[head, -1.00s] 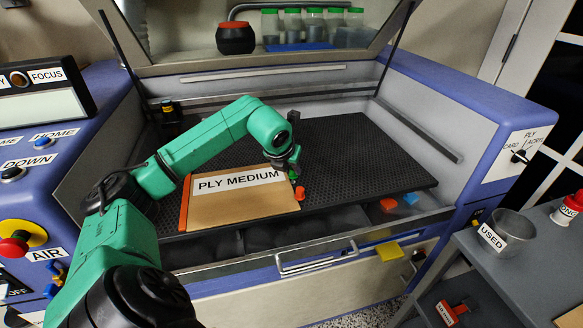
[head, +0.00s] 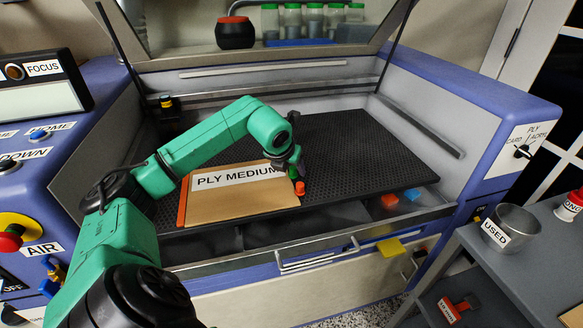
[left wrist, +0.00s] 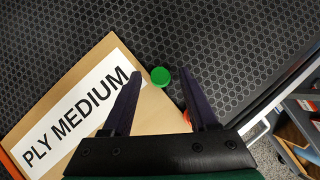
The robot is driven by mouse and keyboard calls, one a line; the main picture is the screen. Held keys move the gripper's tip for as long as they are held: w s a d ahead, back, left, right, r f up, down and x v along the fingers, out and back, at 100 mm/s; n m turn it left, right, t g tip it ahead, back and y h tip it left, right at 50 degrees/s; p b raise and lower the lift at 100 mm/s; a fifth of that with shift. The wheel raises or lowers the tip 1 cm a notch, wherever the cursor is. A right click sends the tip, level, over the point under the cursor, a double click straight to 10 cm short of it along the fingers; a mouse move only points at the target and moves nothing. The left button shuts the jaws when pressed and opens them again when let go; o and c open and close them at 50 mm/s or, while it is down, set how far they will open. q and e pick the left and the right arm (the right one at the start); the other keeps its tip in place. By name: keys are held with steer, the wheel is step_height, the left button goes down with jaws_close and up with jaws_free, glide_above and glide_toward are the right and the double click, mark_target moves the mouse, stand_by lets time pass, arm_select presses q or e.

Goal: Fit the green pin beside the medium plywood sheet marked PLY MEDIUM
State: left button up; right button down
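The plywood sheet (head: 240,205) marked PLY MEDIUM lies on the black honeycomb bed; it also shows at the left of the left wrist view (left wrist: 80,105). The green pin (left wrist: 160,76) is at the sheet's right edge, between and slightly beyond my left fingertips in the left wrist view. My left gripper (left wrist: 161,73) is open, its fingers apart on either side of the pin, with no visible grip. In the head view the gripper (head: 295,170) is over the sheet's right edge and mostly hides the pin. My right gripper is not in view.
A red-orange pin (head: 300,188) stands near the sheet's right edge, close to my left gripper. An orange strip (head: 183,200) lies along the sheet's left edge. The honeycomb bed (head: 370,150) is clear to the right. A USED cup (head: 517,222) stands on the right cart.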

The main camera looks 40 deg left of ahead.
arm_select(q)
steer(key=shift+r, duration=0.1)
steer(key=b+v, duration=0.1)
steer(key=v, duration=1.3)
steer(key=shift+s, duration=0.2)
steer(key=shift+d+r, duration=0.1)
steer(key=shift+d, duration=0.05)
